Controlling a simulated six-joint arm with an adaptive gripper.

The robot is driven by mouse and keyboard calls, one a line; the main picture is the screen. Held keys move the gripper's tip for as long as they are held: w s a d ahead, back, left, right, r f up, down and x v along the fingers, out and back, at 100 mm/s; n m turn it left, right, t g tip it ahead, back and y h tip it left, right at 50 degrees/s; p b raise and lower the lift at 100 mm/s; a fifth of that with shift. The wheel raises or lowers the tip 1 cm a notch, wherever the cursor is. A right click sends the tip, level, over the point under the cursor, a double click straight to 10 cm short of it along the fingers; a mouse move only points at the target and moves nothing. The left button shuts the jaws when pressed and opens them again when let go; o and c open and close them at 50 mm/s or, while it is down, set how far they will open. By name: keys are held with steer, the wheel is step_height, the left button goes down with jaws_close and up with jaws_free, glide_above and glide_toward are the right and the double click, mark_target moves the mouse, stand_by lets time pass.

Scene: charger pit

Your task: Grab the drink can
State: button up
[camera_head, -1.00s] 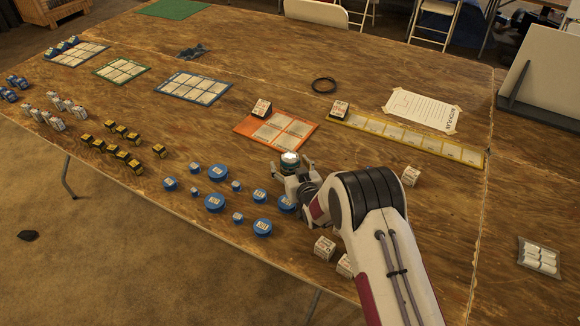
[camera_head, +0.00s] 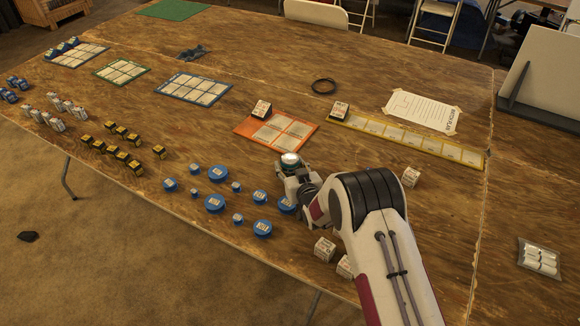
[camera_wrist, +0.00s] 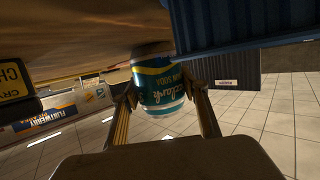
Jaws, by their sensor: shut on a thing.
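The drink can (camera_head: 290,159) stands on the wooden table (camera_head: 235,130) near the orange grid sheet, its pale top showing above my gripper (camera_head: 292,170). In the wrist view the can (camera_wrist: 158,85) is teal with a yellow and white band, and its lettering appears upside down. My gripper (camera_wrist: 160,96) has one finger against each side of it and is shut on it. The can's lower part is hidden by the gripper in the head view.
Several blue round pieces (camera_head: 215,203) lie just left of my gripper, one very close to it. White boxes (camera_head: 324,248) stand in front, and another (camera_head: 410,176) to the right. The orange sheet (camera_head: 247,128) and yellow strip (camera_head: 400,138) lie behind. The right table side is mostly clear.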

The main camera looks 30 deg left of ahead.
steer(key=shift+r, duration=0.2)
steer(key=shift+r, duration=4.85)
